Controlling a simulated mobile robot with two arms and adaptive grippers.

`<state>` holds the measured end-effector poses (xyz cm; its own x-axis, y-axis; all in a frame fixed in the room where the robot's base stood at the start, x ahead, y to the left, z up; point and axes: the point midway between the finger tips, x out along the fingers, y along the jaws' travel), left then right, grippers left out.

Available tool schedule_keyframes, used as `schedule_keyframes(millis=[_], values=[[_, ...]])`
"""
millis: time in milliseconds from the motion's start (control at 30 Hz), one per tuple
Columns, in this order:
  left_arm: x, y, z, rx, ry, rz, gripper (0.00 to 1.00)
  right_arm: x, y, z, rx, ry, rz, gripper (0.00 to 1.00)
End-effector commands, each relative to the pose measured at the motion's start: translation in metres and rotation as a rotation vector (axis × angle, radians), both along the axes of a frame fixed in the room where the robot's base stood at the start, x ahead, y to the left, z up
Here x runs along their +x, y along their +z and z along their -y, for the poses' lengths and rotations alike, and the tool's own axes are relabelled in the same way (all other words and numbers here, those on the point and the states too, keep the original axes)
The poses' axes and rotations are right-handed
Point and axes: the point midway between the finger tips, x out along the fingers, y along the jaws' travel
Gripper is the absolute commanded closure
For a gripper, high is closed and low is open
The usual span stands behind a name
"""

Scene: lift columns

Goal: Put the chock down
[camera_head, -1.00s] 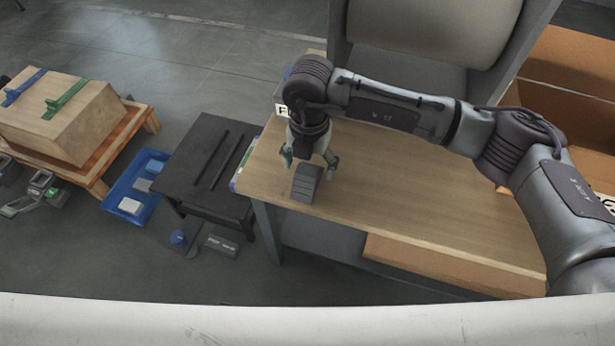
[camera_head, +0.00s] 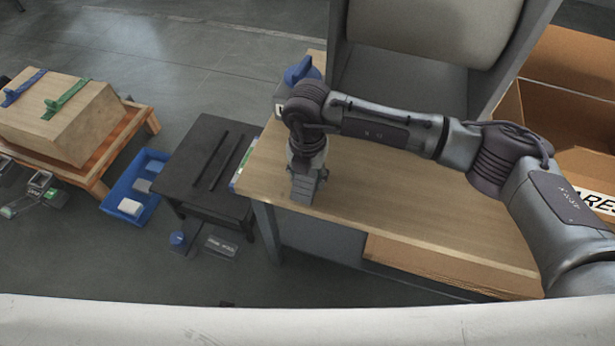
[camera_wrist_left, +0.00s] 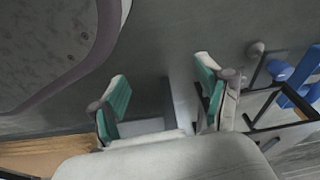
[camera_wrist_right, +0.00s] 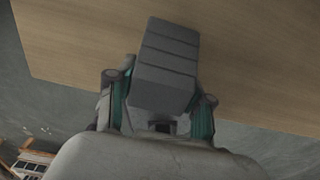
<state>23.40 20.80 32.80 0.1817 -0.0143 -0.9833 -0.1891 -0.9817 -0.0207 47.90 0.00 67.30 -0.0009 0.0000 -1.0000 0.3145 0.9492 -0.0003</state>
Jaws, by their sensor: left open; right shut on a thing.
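The chock is a dark grey ribbed block (camera_head: 303,190) at the left front end of the wooden table (camera_head: 400,215). In the right wrist view the chock (camera_wrist_right: 165,68) sits between the two green-padded fingers, with the tabletop (camera_wrist_right: 250,60) behind it. My right gripper (camera_head: 306,172) is shut on it from above. Whether the chock's underside touches the tabletop cannot be told. My left gripper (camera_wrist_left: 165,98) shows only in the left wrist view, open and empty, above the floor.
A low black table (camera_head: 205,165) with two dark rods stands left of the wooden table. A blue tray (camera_head: 135,190) with blocks lies on the floor. A blue object (camera_head: 302,70) sits at the table's back left. Cardboard boxes (camera_head: 570,100) stand at right. The middle tabletop is clear.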

Motion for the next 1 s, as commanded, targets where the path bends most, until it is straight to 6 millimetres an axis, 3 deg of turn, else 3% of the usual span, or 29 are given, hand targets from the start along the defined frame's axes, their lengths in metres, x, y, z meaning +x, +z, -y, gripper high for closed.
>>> schedule_keyframes(millis=[367, 667, 1000], values=[[0.000, 0.000, 0.000, 0.000, 0.000, 0.000, 0.23, 0.001, 0.004, 0.000, 0.002, 0.000, 0.002, 0.97], [-0.007, -0.005, -0.001, 0.002, -0.002, -0.007, 0.23, 0.001, 0.041, -0.001, 0.002, 0.001, 0.005, 0.97], [-0.012, -0.016, -0.002, 0.002, -0.007, -0.008, 0.23, -0.037, 0.086, 0.064, 0.000, -0.001, 0.004, 0.97]])
